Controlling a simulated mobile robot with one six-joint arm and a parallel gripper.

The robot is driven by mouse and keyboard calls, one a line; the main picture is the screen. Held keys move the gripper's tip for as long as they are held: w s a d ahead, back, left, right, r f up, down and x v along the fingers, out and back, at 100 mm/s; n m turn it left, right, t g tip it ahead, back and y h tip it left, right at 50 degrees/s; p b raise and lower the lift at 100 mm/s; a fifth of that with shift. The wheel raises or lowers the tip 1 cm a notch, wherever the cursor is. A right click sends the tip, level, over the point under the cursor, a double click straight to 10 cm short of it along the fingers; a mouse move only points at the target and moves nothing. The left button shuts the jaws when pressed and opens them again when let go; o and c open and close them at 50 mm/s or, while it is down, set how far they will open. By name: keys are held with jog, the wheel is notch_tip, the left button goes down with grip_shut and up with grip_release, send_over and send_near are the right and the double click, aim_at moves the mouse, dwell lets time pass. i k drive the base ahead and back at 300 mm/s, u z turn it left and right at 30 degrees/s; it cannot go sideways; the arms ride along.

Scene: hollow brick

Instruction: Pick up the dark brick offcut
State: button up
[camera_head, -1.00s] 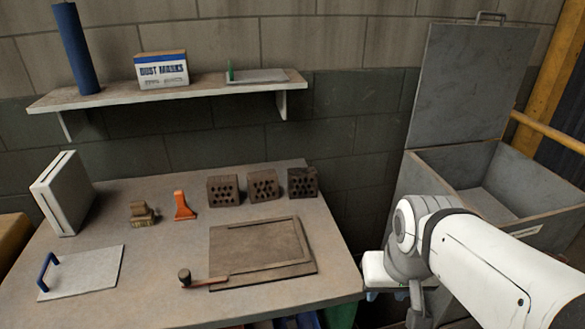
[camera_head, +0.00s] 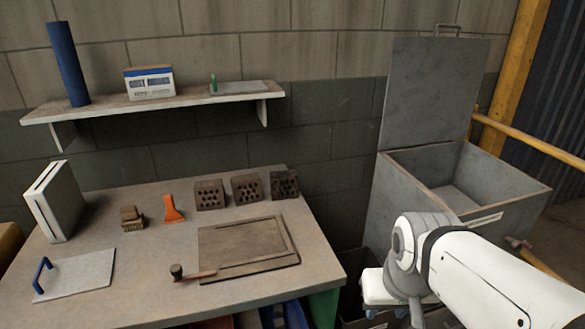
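Three perforated brick offcuts stand in a row at the back right of the workbench (camera_head: 150,285). The right one (camera_head: 284,184) looks darkest, a blackish grey-brown. The middle one (camera_head: 247,188) and the left one (camera_head: 209,195) are browner. All three rest on the bench with small gaps between them. My gripper (camera_head: 378,290) is low at the lower right, just beyond the bench's right edge and well away from the bricks. Its fingers are too small and hidden to read.
A wooden board (camera_head: 245,243) and a dark-knobbed tool (camera_head: 190,275) lie before the bricks. A shelf (camera_head: 150,103) hangs above. An open grey bin (camera_head: 395,205) stands right.

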aim_at(283, 185)
jog(key=i, duration=0.85)
jog(key=u, duration=0.05)
